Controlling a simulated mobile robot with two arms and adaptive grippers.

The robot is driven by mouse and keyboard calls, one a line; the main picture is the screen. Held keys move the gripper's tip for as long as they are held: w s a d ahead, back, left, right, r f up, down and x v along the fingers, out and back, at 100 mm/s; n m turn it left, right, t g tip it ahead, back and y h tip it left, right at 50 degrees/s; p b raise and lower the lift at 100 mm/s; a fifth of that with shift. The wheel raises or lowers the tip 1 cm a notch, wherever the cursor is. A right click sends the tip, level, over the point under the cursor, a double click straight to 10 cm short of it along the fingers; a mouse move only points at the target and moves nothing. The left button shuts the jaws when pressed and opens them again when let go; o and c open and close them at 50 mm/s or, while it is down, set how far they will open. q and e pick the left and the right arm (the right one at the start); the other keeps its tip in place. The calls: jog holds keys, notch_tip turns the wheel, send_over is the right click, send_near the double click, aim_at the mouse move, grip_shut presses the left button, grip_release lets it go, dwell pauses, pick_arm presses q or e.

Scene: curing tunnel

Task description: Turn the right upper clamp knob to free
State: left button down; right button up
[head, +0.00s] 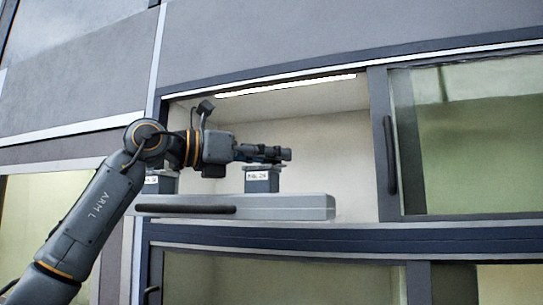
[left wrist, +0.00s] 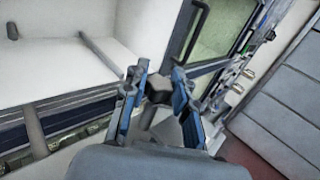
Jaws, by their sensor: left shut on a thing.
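My left gripper (head: 287,154) reaches level into the open bay in the head view, just above a dark block with a white label (head: 262,181). In the left wrist view its two blue-grey fingers stand on either side of a small dark piece (left wrist: 158,89), and the gripper is shut on it. A paler grey block shows below that piece. I cannot tell for sure whether the dark piece is the right upper clamp knob; no knob marking can be read. My right gripper is not in view.
A grey drawer-like tray (head: 300,208) with a dark handle carries the labelled block and a second labelled block (head: 160,184), partly hidden by my arm. A framed glass door (head: 470,140) with a dark handle (head: 390,155) stands right of the bay. A light strip (head: 285,86) runs above.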

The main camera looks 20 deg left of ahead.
pick_arm(q)
jog(key=n+t+y+b, duration=0.2)
jog(key=y+b, duration=0.1)
jog(key=shift+s+f+n+t, duration=0.1)
jog(key=shift+s+n+t, duration=0.05)
jog(key=shift+n+t, duration=0.2)
jog(key=n+t+y+b, duration=0.1)
jog(key=y, duration=0.1)
jog(key=n+t+y+b, duration=0.1)
jog(key=shift+d+n+y, duration=0.15)
jog(key=shift+n+y, duration=0.1)
jog(key=shift+y, duration=0.15)
jog(key=shift+n+t+y+b, duration=0.35)
jog(key=shift+n+y+b, duration=0.35)
jog(key=shift+y, duration=0.5)
jog(key=shift+n+y+b, duration=0.45)
jog(key=shift+n+y, duration=0.65)
jog(key=shift+y, duration=0.7)
jog(key=c, duration=1)
grip_release()
